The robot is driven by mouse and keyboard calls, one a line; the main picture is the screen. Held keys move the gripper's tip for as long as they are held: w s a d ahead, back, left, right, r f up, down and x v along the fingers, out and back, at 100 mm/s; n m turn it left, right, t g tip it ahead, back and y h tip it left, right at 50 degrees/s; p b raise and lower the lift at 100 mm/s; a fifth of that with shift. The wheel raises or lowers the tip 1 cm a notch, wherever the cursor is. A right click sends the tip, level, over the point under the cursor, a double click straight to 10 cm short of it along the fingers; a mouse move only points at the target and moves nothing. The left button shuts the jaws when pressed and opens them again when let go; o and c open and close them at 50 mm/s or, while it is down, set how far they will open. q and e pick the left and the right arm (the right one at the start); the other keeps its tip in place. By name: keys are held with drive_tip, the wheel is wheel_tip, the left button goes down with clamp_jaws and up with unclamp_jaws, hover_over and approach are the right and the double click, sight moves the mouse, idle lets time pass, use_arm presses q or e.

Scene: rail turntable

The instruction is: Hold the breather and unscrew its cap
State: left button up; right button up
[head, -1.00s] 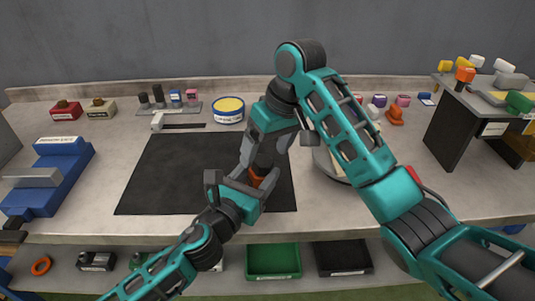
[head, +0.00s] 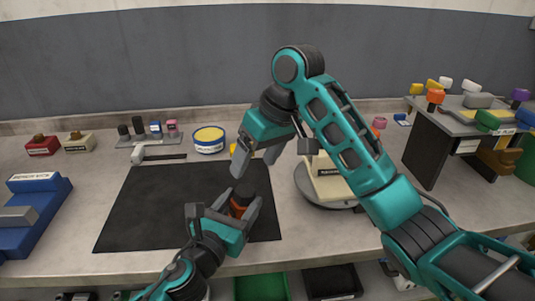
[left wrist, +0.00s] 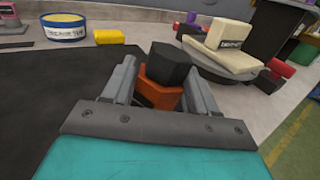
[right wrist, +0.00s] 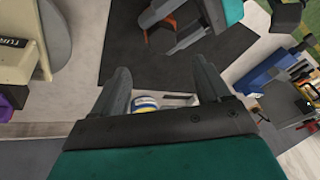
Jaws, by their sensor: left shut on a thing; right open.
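The breather has an orange body (left wrist: 158,95) and a black hexagonal cap (left wrist: 170,64) seated on it. My left gripper (head: 226,210) is shut around the orange body, low over the black mat (head: 150,205). In the head view the body (head: 237,211) and cap (head: 243,195) show between its fingers. My right gripper (head: 256,163) is open and empty, above and behind the breather. In the right wrist view its two fingers are apart, and the breather's orange body (right wrist: 153,16) shows beyond them at the top.
A round turntable (head: 318,194) bearing a cream block stands right of the mat. Behind the mat are a blue-and-yellow tin (head: 208,139) and a small grey rack (head: 150,138). A blue vise-like block (head: 40,212) is at left. A raised stand (head: 440,145) is at right.

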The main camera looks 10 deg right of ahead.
sight(247, 188)
drive_tip(key=s+d+r+y, duration=0.2)
drive_tip(key=s+d+r, duration=0.1)
drive_tip(key=d, duration=0.1)
drive_tip(key=shift+n+t, duration=0.3)
drive_tip(key=shift+n, duration=0.1)
drive_tip(key=x, duration=1.2)
drive_tip(key=shift+w+r, duration=0.1)
drive_tip(key=shift+w, duration=0.1)
drive_tip(key=c, duration=1.2)
drive_tip(key=n+g, duration=0.1)
drive_tip(key=n, duration=0.2)
drive_tip(key=shift+w+g, duration=0.25)
drive_tip(key=shift+g, duration=0.15)
drive_tip(key=shift+c, duration=0.2)
drive_tip(key=shift+n+g, duration=0.7)
drive_tip(key=shift+n, duration=0.8)
drive_tip(key=shift+w, duration=0.1)
